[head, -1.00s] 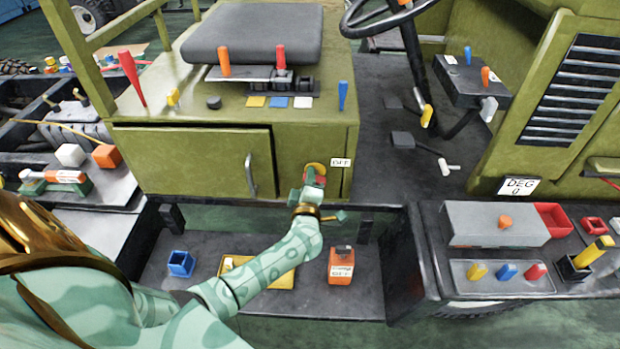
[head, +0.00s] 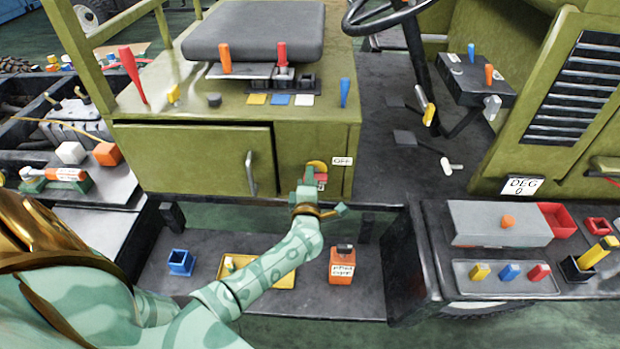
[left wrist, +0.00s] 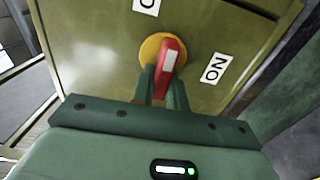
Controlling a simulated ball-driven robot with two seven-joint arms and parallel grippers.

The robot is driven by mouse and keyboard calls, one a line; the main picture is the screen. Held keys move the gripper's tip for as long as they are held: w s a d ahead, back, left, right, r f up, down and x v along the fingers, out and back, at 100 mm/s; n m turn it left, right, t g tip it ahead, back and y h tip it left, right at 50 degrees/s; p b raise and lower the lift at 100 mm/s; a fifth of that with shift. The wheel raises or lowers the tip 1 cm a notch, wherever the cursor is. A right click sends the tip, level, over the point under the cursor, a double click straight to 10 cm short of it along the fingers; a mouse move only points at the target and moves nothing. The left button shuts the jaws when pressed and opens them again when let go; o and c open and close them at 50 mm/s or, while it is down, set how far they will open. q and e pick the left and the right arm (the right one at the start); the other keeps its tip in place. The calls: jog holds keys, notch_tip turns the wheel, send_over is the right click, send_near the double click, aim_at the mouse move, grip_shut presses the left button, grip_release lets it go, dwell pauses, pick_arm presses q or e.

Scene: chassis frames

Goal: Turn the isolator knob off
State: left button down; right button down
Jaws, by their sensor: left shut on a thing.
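The isolator knob has a red handle with a pale stripe on a round yellow plate, on the green cabinet's front. In the left wrist view the red handle (left wrist: 168,62) stands almost upright in the picture, before the yellow plate (left wrist: 149,48). An ON label (left wrist: 215,68) is to its right, and a cut-off label starting with O (left wrist: 147,4) is above. My left gripper (left wrist: 165,88) is shut on the red handle. In the head view my left gripper (head: 312,188) hides much of the knob (head: 321,178), beside the OFF label (head: 342,161). My right gripper is out of view.
A cabinet door with a handle (head: 250,173) is left of the knob. Below, a dark shelf holds a blue box (head: 181,262), a yellow tray (head: 284,282) and an orange bottle (head: 342,267). A grey box (head: 490,225) stands at the right.

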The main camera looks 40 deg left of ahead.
pick_arm(q)
jog(key=shift+s+f, duration=0.1)
jog(key=shift+f, duration=0.05)
jog(key=c, duration=1.4)
grip_release()
jog(key=p+v, duration=0.2)
jog(key=v, duration=1.4)
jog(key=shift+s, duration=0.2)
